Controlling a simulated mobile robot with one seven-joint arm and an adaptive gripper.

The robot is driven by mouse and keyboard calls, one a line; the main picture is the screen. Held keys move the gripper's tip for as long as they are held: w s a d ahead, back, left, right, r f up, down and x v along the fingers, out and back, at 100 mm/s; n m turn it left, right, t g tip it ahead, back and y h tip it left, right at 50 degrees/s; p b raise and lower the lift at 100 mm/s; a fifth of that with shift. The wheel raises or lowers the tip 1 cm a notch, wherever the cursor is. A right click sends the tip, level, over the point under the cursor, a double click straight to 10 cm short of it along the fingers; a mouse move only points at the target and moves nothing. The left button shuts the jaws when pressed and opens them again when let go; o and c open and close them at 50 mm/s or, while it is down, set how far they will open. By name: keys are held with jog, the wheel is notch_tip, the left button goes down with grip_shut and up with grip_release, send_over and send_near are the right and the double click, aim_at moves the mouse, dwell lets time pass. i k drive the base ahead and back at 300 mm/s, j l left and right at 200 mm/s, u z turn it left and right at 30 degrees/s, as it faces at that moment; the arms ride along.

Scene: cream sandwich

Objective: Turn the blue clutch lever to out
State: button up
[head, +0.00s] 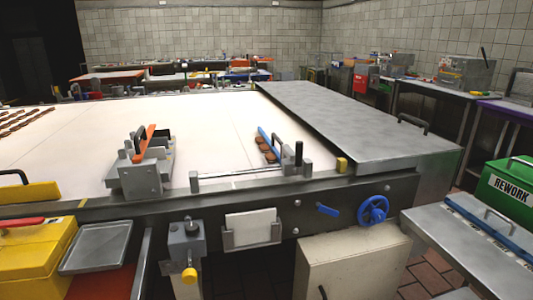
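A small blue lever (327,210), which looks like the clutch lever, sits on the dark front face of the long machine. It is nearly level and tilts slightly down to the right. No readable marking shows beside it, so I cannot tell whether it is at in or out. My gripper is not in view.
A blue handwheel (373,210) is just right of the lever. A beige cabinet (350,262) stands below. A white card holder (252,229) and grey box with yellow knob (187,247) are to the left. A grey bench (478,245) with a green REWORK box (508,190) is at right.

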aim_at(329, 211)
jog(key=i+l+z, duration=0.1)
jog(key=l+z, duration=0.25)
jog(key=i+l+z, duration=0.15)
jog(key=l+z, duration=0.2)
